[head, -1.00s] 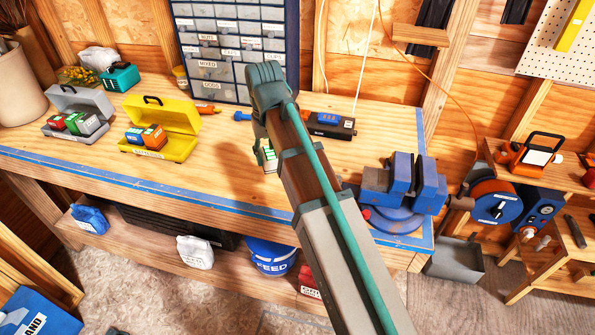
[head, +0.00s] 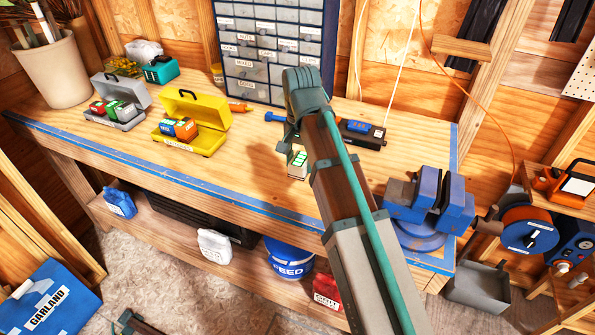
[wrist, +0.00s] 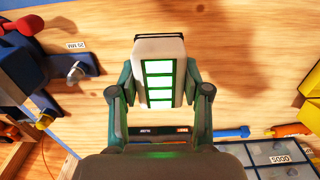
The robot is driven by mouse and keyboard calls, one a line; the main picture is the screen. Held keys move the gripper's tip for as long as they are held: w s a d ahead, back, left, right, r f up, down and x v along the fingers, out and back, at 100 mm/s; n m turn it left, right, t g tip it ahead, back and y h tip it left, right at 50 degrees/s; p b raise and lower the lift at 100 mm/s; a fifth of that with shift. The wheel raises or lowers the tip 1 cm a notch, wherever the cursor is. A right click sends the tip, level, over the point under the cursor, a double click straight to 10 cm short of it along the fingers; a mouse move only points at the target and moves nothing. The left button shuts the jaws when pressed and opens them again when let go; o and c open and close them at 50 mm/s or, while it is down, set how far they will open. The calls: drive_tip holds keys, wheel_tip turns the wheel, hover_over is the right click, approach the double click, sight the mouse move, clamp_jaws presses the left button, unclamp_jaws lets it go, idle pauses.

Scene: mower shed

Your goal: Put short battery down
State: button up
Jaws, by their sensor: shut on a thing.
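A pale battery with a column of lit green bars sits between the fingers of my gripper (wrist: 160,88) in the wrist view. The battery (wrist: 159,48) is gripped on both sides. In the head view the battery (head: 297,163) shows below the end of my arm, over the workbench (head: 215,178). Most of the fingers are hidden there behind my wrist. A shadow falls on the wood to the left; I cannot tell whether the battery touches the bench.
A yellow open case (head: 190,118) and a grey open case (head: 120,100) with coloured packs stand left. A black-and-blue device (head: 360,133) lies behind my arm. A blue vise (head: 430,205) is at the right, a drawer cabinet (head: 270,50) at the back. Bare wood lies left of the battery.

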drive_tip(key=w+f+p, duration=0.1)
drive_tip(key=w+f, duration=0.2)
drive_tip(key=w+a+f+p, duration=0.1)
drive_tip(key=w+f, duration=0.2)
drive_tip(key=shift+w+a+f, duration=0.1)
drive_tip(key=shift+a+f, duration=0.1)
drive_tip(key=shift+f+p, duration=0.3)
drive_tip(key=shift+f, duration=1.3)
drive_tip(key=shift+f, duration=0.15)
drive_tip(key=o, duration=1.3)
drive_tip(key=shift+c, duration=0.2)
wheel_tip(320, 180, up, 11)
drive_tip(key=b, duration=0.2)
drive_tip(key=shift+o, duration=0.5)
drive_tip(key=shift+r+b, duration=0.35)
drive_tip(key=shift+r, duration=0.35)
